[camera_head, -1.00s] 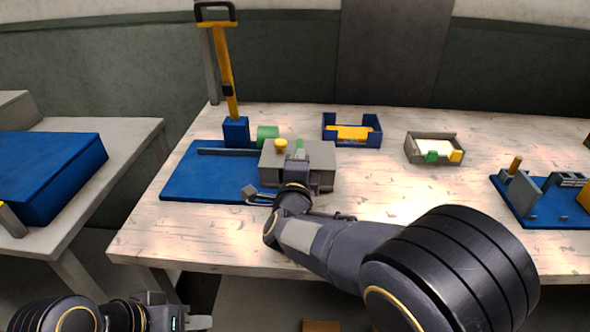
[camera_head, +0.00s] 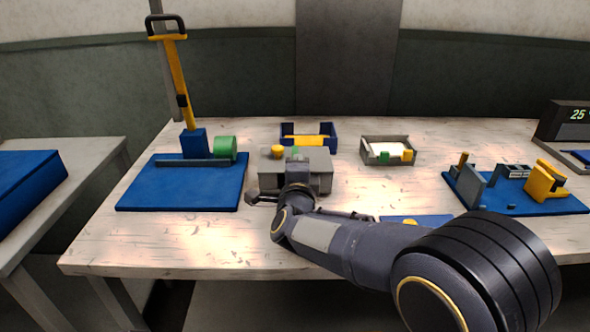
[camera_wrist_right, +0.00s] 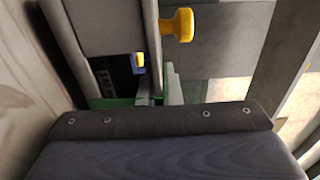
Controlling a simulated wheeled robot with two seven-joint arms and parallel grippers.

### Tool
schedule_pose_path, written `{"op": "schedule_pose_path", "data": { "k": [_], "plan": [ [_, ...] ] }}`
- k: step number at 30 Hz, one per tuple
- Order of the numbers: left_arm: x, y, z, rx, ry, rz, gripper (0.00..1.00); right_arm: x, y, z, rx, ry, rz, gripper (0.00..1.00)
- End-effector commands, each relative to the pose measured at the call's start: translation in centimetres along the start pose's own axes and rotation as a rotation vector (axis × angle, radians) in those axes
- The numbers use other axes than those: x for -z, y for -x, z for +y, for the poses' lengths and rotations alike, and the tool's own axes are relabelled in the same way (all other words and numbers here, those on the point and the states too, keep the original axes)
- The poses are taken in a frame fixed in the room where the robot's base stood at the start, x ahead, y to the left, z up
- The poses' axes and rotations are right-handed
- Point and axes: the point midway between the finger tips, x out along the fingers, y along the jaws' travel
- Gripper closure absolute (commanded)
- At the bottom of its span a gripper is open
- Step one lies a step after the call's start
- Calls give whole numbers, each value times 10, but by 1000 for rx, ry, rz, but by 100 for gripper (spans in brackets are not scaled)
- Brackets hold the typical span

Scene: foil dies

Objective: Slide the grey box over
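The grey box (camera_head: 268,182) sits on the table right of the blue board (camera_head: 180,190), with a narrow strip of bare table between them. A yellow knob (camera_head: 278,152) shows at its top left; it also shows in the right wrist view (camera_wrist_right: 178,25). My right gripper (camera_head: 296,160) is at the top of the box, and my forearm crosses its front right. Green pieces show near the fingers in the right wrist view (camera_wrist_right: 174,85). The fingertips are too hidden to tell whether they grip the box. My left gripper is out of view.
A lever press with a yellow arm (camera_head: 173,75) and a green roll (camera_head: 223,148) stand at the board's back. A blue fixture (camera_head: 530,205) is at right. The front left table is clear.

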Motion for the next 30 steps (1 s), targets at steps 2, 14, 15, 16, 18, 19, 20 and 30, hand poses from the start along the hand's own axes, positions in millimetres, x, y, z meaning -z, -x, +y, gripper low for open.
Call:
{"op": "schedule_pose_path", "data": {
  "k": [2, 14, 15, 16, 18, 19, 20, 30],
  "plan": [
    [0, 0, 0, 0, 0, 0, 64, 0, 0, -1, 2, -1, -1, 100],
    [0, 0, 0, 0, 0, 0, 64, 0, 0, -1, 2, 0, 0, 75],
    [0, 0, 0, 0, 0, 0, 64, 0, 0, -1, 2, 0, 0, 70],
    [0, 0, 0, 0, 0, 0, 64, 0, 0, -1, 2, 0, 0, 70],
    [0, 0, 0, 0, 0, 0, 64, 0, 0, -1, 2, 0, 0, 70],
    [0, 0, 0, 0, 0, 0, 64, 0, 0, -1, 2, 0, 0, 70],
    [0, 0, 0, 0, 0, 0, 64, 0, 0, -1, 2, 0, 0, 70],
    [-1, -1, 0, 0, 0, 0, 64, 0, 25, -1, 1, -2, -3, 70]
  ]
}}
